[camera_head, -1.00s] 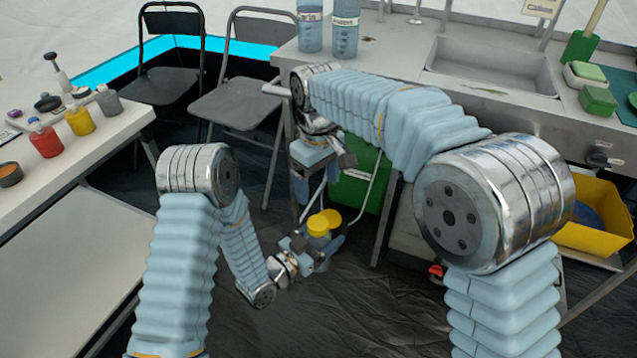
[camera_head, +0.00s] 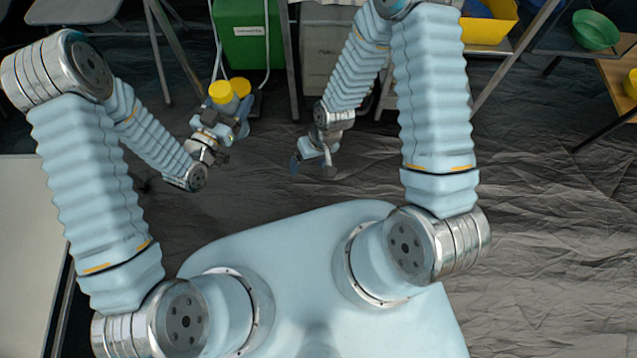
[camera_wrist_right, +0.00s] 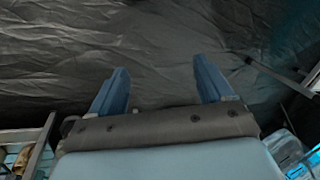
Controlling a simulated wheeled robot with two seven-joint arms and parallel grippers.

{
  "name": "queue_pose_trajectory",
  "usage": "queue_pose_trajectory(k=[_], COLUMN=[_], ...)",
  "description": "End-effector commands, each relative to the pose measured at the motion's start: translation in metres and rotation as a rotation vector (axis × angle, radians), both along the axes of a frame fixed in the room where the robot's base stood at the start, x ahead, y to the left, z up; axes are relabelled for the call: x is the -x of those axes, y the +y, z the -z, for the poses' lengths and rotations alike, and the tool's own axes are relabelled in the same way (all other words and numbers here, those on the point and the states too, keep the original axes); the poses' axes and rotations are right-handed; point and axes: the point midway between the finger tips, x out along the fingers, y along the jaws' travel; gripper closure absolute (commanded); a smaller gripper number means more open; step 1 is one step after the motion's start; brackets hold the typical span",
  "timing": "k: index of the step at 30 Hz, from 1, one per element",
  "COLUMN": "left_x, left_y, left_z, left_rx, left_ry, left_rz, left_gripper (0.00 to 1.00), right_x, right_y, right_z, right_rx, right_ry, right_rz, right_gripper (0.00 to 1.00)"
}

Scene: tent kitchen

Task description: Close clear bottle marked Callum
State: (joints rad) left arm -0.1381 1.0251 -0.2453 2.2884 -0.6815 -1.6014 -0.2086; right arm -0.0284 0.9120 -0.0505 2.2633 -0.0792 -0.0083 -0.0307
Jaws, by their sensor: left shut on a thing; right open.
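My left gripper (camera_head: 236,124) is shut on a bottle with two round yellow parts at its top (camera_head: 221,92). It holds the bottle in the air, roughly upright, above the dark floor. The gripper hides much of the bottle's body, and I cannot read a name on it. The two yellow parts sit side by side; I cannot tell whether one is a lid swung off the mouth. My right gripper (camera_head: 313,168) is to the right of the bottle, apart from it, and points down. In the right wrist view its two blue fingers (camera_wrist_right: 163,85) are wide apart with nothing between them.
A green bin (camera_head: 250,45) with a label stands behind the bottle, and a grey box (camera_head: 325,60) is beside it. A yellow container (camera_head: 490,28) is at the upper right, with a green bowl (camera_head: 596,30) further right. Bare floor (camera_head: 270,170) lies between my grippers.

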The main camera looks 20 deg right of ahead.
Motion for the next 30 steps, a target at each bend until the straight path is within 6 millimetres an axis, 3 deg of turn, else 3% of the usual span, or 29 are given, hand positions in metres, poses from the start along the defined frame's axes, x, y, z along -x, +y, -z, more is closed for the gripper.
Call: queue_pose_trajectory(k=[1,3,8,30], left_x=[0.000,0.000,0.000,-0.003], left_y=[0.000,0.000,0.000,0.005], left_z=[0.000,0.000,0.000,-0.002], left_rx=[0.001,0.001,0.001,0.001], left_ry=[-0.001,-0.001,-0.001,-0.001], left_rz=[0.000,0.000,0.000,-0.027], left_gripper=[1.00,1.00,1.00,1.00], right_x=[0.020,0.039,0.063,0.066], right_y=[-0.003,-0.004,-0.006,-0.007], right_z=[0.006,0.010,0.011,0.011], right_rx=[-0.021,-0.042,-0.064,-0.063], right_ry=[0.014,0.014,0.012,0.006], right_rz=[0.060,0.133,0.231,0.250], right_gripper=[0.20,0.20,0.20,0.20])
